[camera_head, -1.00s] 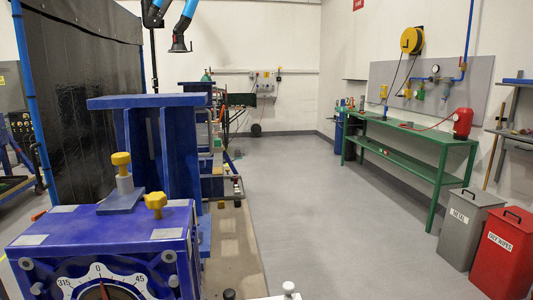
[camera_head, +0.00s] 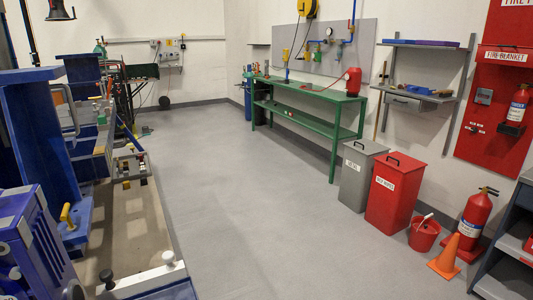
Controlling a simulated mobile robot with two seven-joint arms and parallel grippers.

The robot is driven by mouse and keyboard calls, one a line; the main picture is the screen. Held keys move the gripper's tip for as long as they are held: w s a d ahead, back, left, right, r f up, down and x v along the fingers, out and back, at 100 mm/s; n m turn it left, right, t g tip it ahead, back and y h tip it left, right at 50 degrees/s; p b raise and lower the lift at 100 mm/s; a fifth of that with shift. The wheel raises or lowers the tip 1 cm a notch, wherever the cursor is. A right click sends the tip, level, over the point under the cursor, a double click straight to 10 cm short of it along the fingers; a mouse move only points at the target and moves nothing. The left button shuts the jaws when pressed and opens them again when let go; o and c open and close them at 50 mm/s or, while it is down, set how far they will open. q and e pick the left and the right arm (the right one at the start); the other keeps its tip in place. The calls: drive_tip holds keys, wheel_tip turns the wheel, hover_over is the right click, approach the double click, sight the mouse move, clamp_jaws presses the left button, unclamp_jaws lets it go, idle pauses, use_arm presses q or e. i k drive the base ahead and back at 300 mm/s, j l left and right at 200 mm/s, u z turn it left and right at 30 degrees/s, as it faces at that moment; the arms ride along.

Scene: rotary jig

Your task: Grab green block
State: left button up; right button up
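No other clear green block shows. Neither of my grippers is in view.
Grey floor (camera_head: 235,195) is open in the middle. A green bench (camera_head: 310,122) stands along the back right wall. A grey bin (camera_head: 358,178), a red bin (camera_head: 395,195), a red bucket (camera_head: 424,235), an orange cone (camera_head: 447,255) and a fire extinguisher (camera_head: 475,222) stand at the right.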

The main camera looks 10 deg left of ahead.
sight(102, 119)
drive_tip(key=i+l+z, duration=0.1)
drive_tip(key=l, duration=0.3)
drive_tip(key=i+l, duration=0.2)
drive_tip(key=l, duration=0.15)
drive_tip(key=i+l+z, duration=0.15)
drive_tip(key=i+l, duration=0.5)
drive_tip(key=i+l+u, duration=0.1)
drive_tip(key=i+u, duration=0.2)
drive_tip(key=i, duration=0.2)
drive_tip(key=i+l+u, duration=0.3)
drive_tip(key=i, duration=0.2)
drive_tip(key=i+j+u, duration=0.1)
drive_tip(key=i+u, duration=0.25)
drive_tip(key=i, duration=0.15)
drive_tip(key=i+u, duration=0.35)
drive_tip(key=i, duration=0.15)
drive_tip(key=i+l+u, duration=0.2)
drive_tip(key=i, duration=1)
drive_tip(key=i+u, duration=0.3)
drive_tip(key=i, duration=0.2)
drive_tip(key=i+u, duration=0.35)
drive_tip(key=i, duration=0.2)
